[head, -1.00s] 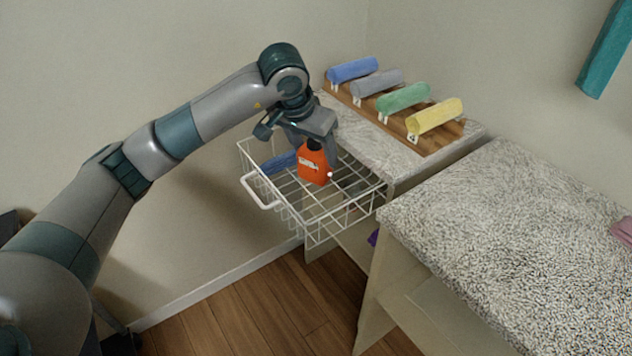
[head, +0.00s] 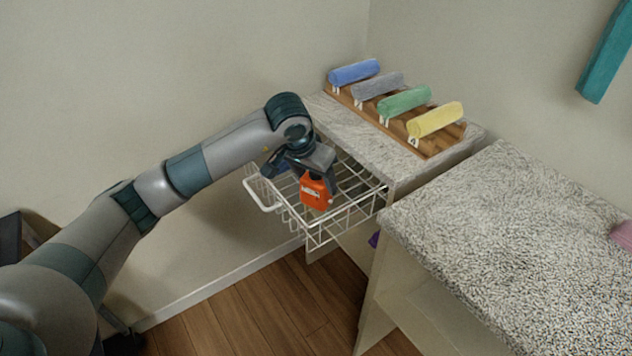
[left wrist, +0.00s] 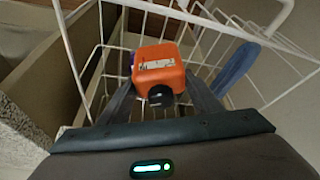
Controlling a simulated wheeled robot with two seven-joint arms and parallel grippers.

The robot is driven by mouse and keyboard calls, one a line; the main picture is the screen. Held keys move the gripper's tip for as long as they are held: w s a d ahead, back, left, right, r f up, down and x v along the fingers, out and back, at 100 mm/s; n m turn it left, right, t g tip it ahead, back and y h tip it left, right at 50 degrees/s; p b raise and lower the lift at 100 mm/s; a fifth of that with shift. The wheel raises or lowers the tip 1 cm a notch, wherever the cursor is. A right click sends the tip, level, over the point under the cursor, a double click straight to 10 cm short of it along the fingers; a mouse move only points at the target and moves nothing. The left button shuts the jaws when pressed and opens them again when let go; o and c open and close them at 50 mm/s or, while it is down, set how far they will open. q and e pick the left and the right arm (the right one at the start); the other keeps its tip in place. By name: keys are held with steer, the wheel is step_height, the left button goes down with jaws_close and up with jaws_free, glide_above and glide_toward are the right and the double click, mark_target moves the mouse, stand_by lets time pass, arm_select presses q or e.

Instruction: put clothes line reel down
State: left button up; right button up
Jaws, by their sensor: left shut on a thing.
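The clothes line reel is an orange block with a pale label (head: 315,192) and a dark round knob. It also shows in the left wrist view (left wrist: 158,65), between the two fingers. My left gripper (head: 317,180) is shut on the reel and holds it at the white wire basket (head: 318,232), within its rim as seen from the head. I cannot tell whether the reel touches the basket floor. My right gripper is not in view.
The pulled-out basket hangs from a cabinet with a speckled top (head: 350,124). A wooden board (head: 440,146) there carries several rolled towels. A blue item (left wrist: 235,68) lies in the basket. A second speckled counter (head: 500,230) stands at the right.

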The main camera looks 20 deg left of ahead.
arm_select(q)
steer(key=shift+f, duration=0.65)
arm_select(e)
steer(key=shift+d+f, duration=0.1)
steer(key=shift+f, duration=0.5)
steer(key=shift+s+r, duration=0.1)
arm_select(q)
steer(key=shift+f, duration=0.15)
steer(key=o, duration=1.1)
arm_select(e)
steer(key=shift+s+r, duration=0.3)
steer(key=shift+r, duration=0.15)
arm_select(q)
steer(key=shift+o, duration=0.2)
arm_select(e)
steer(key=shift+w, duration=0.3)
